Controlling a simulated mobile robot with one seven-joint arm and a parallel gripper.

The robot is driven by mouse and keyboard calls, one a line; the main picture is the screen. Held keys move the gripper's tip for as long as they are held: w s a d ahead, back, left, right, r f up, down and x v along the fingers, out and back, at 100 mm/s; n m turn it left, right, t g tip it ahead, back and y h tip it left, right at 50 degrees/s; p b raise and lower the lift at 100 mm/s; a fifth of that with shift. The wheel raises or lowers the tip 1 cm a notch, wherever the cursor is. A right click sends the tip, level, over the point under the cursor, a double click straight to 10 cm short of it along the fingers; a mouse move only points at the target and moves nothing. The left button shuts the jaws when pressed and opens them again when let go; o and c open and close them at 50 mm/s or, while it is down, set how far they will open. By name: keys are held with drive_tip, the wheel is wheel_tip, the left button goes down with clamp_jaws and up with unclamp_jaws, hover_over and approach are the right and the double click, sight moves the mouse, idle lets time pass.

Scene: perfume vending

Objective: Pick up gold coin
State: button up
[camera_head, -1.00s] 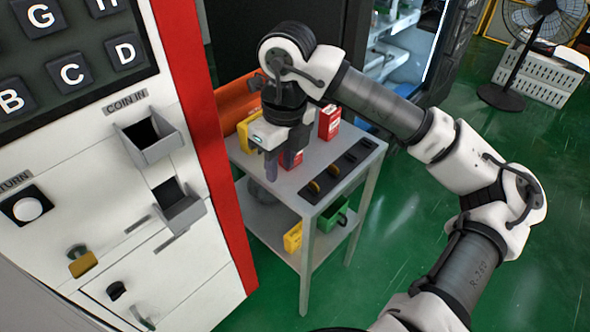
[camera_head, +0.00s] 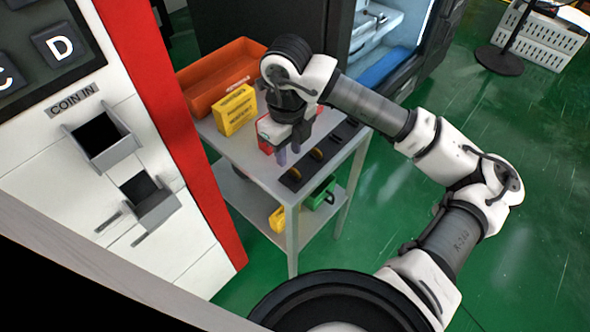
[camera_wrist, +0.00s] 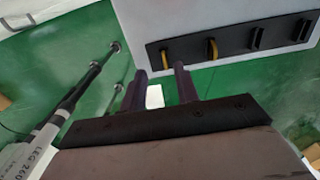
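Two gold coins stand on edge in a black slotted holder (camera_head: 329,163) on the small grey table. One coin (camera_head: 317,155) is farther back and the other (camera_head: 295,174) is nearer the table's front corner. In the wrist view the coins, one brighter (camera_wrist: 212,48) and one edge-on (camera_wrist: 167,57), show beyond my fingertips, in the holder (camera_wrist: 235,40). My gripper (camera_head: 291,152) is above the table, beside the coins on their left. In the wrist view my gripper (camera_wrist: 160,73) has its two fingers apart with nothing between them. The gripper does not touch a coin.
A yellow box (camera_head: 236,110), a partly hidden red box (camera_head: 265,138) and an orange bin (camera_head: 212,80) are on the table (camera_head: 232,150). The white vending machine with its coin-in slot (camera_head: 97,138) stands close on the left. A green crate (camera_head: 322,193) sits on the lower shelf.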

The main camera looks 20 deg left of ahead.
drive_tip(key=shift+w+d+f+p, duration=0.15)
drive_tip(key=shift+f+p, duration=0.15)
drive_tip(key=shift+f, duration=0.6)
drive_tip(key=shift+s+d+f+p, duration=0.15)
drive_tip(key=shift+f+p, duration=0.2)
drive_tip(key=shift+f, duration=0.55)
drive_tip(key=shift+w+d+f+p, duration=0.15)
drive_tip(key=shift+f+p, duration=0.15)
drive_tip(key=shift+f, duration=0.6)
clamp_jaws()
